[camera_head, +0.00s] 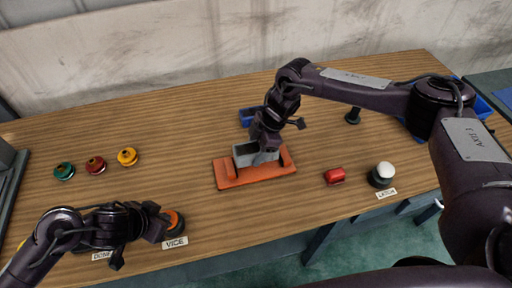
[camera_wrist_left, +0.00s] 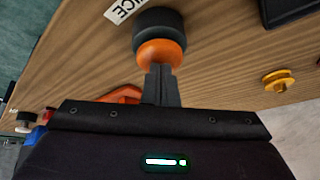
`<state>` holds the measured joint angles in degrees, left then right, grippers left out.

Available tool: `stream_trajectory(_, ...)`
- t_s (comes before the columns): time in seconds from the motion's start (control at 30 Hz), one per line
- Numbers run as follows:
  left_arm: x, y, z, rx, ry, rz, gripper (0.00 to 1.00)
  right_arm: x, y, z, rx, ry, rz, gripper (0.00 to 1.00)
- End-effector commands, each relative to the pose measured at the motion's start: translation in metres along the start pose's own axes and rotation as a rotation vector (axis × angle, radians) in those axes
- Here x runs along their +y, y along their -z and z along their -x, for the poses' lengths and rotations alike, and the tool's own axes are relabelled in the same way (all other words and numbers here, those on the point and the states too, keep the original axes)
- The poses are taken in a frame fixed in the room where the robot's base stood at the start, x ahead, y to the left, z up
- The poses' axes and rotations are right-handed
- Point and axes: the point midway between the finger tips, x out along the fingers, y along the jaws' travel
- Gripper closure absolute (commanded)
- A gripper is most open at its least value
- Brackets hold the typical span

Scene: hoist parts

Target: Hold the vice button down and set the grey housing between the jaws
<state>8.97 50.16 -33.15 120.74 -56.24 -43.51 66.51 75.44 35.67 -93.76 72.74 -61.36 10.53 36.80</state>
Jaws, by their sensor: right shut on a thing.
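The orange vice (camera_head: 235,182) stands mid-table with its jaws at the left and right. The grey housing (camera_head: 243,159) is over the vice between the jaws; I cannot tell whether it rests on the vice's floor. My right gripper (camera_head: 266,147) is shut on the housing from above and hides part of it. The vice button, an orange cap on a black base (camera_head: 176,222), is at the front left by the VICE label. My left gripper (camera_head: 160,222) is shut and empty. In the left wrist view its fingertips (camera_wrist_left: 160,72) are at the orange cap (camera_wrist_left: 160,52) and seem to touch it.
A blue bin (camera_head: 246,117) is behind the vice. A red block (camera_head: 335,176) and a white-topped LATCH button (camera_head: 385,171) are to the right. Green (camera_head: 64,171), red (camera_head: 95,165) and yellow (camera_head: 128,156) spools stand at the left. A black part (camera_head: 353,116) is at the back right.

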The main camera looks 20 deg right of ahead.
Motion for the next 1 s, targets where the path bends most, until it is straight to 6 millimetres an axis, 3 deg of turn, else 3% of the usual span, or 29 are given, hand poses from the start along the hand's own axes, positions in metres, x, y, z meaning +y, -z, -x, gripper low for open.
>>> stream_trajectory(1.0, 0.002, -0.004, -0.002, -0.011, -0.004, -0.002, 1.0, 0.0, -0.005, -0.015, 0.002, -0.002, 0.001, 0.82)
